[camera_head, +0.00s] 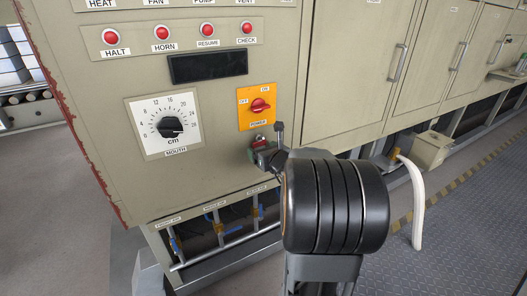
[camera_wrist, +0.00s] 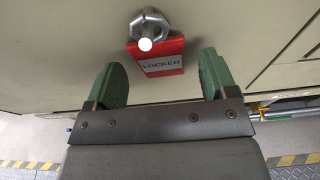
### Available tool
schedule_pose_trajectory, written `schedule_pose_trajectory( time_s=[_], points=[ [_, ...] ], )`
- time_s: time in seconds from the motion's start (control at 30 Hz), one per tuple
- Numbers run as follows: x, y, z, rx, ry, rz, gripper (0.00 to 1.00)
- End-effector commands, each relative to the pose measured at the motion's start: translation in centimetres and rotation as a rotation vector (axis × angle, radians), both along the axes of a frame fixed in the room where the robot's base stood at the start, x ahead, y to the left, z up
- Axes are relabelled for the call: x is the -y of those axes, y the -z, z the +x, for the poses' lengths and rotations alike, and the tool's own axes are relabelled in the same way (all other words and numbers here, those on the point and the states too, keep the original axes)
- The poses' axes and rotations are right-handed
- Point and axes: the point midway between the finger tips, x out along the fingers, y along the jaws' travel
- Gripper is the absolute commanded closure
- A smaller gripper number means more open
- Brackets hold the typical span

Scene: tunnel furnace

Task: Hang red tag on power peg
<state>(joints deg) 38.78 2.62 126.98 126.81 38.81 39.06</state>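The red tag (camera_wrist: 163,66) has a pale band reading LOCKED. In the wrist view it lies against the beige panel just below the power peg (camera_wrist: 146,44), a metal peg with a bright round end. The tag's top edge meets the peg and it seems to hang there, slightly tilted; its hole is hidden. My gripper (camera_wrist: 161,66) is open, its two green fingers on either side of the tag with visible gaps, holding nothing. In the head view my gripper (camera_head: 267,149) is below the red power switch (camera_head: 260,105), and mostly hides the tag and peg.
The beige control panel (camera_head: 110,90) carries several red buttons, a dark display (camera_head: 208,66) and a mouth dial (camera_head: 170,126). Pipes and valves (camera_head: 215,225) run beneath it. A cream box (camera_head: 432,148) and white curved tube (camera_head: 416,200) stand at the right. The grey floor there is otherwise open.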

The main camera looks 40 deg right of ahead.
Motion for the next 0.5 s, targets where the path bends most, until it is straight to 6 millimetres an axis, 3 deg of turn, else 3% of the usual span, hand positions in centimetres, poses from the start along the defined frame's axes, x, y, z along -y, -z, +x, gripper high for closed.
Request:
schedule_pose_trajectory(
  time_s=[0.3,0.5],
  points=[
    [0.0,-0.1,-0.3,0.0,0.001,0.0,0.18],
    [-0.3,-0.9,-2.8,0.001,0.003,0.0,0.18]
  ],
)
